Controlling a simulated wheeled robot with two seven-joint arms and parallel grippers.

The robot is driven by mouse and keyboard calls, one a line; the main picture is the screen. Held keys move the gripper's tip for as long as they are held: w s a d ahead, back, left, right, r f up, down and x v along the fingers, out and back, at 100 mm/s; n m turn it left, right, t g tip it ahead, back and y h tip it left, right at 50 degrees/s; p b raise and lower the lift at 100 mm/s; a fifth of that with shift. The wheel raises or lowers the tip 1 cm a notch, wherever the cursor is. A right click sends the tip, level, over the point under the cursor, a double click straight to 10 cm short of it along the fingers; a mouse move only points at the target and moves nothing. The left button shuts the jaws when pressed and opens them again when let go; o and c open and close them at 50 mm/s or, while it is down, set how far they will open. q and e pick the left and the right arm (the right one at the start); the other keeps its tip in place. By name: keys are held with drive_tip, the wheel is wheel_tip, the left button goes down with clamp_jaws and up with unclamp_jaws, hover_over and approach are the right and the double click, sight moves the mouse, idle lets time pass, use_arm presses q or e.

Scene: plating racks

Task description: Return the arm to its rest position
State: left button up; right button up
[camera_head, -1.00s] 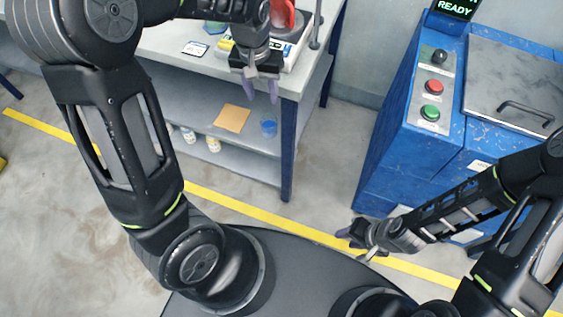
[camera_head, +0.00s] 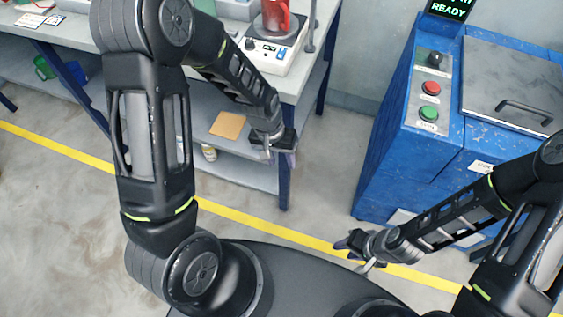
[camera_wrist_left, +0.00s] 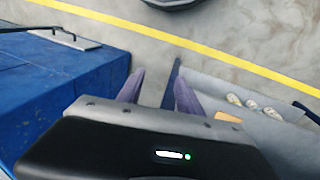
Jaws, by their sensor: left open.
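My left gripper (camera_head: 287,157) hangs in front of the workbench's lower shelf, near the bench's front corner leg. In the left wrist view its two purple fingers (camera_wrist_left: 158,90) stand apart with only floor and bench edge showing between them. It is open and empty. My right gripper (camera_head: 356,248) is low at the right, above the yellow floor line in front of the blue machine. Its fingers are small and partly turned away, so I cannot tell whether they are open.
The workbench (camera_head: 318,70) carries a white device (camera_head: 270,55) with a red vessel (camera_head: 274,17) on it. A tan sheet (camera_head: 228,125) lies on the lower shelf. The blue machine (camera_head: 388,130) with buttons stands at right. Floor between bench and machine is clear.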

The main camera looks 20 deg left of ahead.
use_arm(q)
drive_tip(key=shift+s+d+f, duration=0.2)
drive_tip(key=shift+f, duration=0.2)
idle(0.3)
drive_tip(key=s+d+f+h, duration=0.1)
drive_tip(key=s+d+f, duration=0.4)
drive_tip(key=s, duration=0.2)
drive_tip(key=s+d+f+n+h, duration=0.1)
drive_tip(key=s+d+f, duration=0.3)
drive_tip(key=s, duration=0.3)
drive_tip(key=shift+d+f, duration=0.4)
drive_tip(key=shift+f, duration=0.1)
